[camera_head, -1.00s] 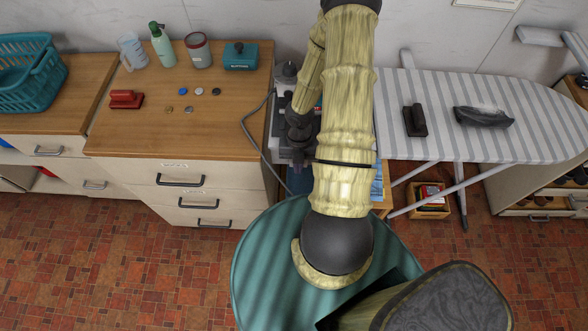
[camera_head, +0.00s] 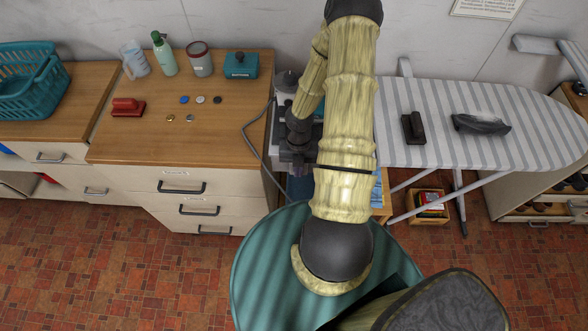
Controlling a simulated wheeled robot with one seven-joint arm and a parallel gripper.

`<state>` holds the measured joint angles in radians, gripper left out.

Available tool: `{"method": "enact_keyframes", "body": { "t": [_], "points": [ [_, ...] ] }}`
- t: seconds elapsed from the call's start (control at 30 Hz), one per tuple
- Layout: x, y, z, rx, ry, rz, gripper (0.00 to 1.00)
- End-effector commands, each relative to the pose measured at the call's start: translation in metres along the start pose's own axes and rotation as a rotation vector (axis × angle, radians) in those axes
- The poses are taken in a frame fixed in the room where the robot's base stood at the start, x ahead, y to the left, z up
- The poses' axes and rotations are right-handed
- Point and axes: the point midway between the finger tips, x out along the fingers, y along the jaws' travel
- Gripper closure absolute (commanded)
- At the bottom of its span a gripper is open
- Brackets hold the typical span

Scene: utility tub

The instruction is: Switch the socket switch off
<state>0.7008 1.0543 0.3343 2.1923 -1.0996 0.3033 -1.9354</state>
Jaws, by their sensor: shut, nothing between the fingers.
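I cannot make out the socket switch; my arm covers much of the area behind it. My gripper (camera_head: 298,168) shows small and dark at the end of the yellow-sleeved arm, left of the thick upper link. It points down in front of a grey appliance (camera_head: 287,80) with a grey cable (camera_head: 252,137). The fingers look shut with nothing held. Whether the fingertips touch anything is too small and dark to tell.
A striped ironing board (camera_head: 470,95) stands on the right. Tiled floor (camera_head: 130,260) is clear at lower left.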

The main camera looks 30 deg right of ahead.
Motion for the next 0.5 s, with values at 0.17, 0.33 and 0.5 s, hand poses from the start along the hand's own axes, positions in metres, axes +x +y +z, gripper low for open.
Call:
{"method": "enact_keyframes", "body": {
  "t": [0.17,0.33,0.5],
  "points": [
    [0.007,0.000,-0.005,0.000,0.000,-0.001,1.00],
    [0.010,0.000,-0.010,-0.001,0.000,0.000,1.00],
    [0.009,0.000,-0.011,0.000,0.000,0.000,1.00]
  ]
}}
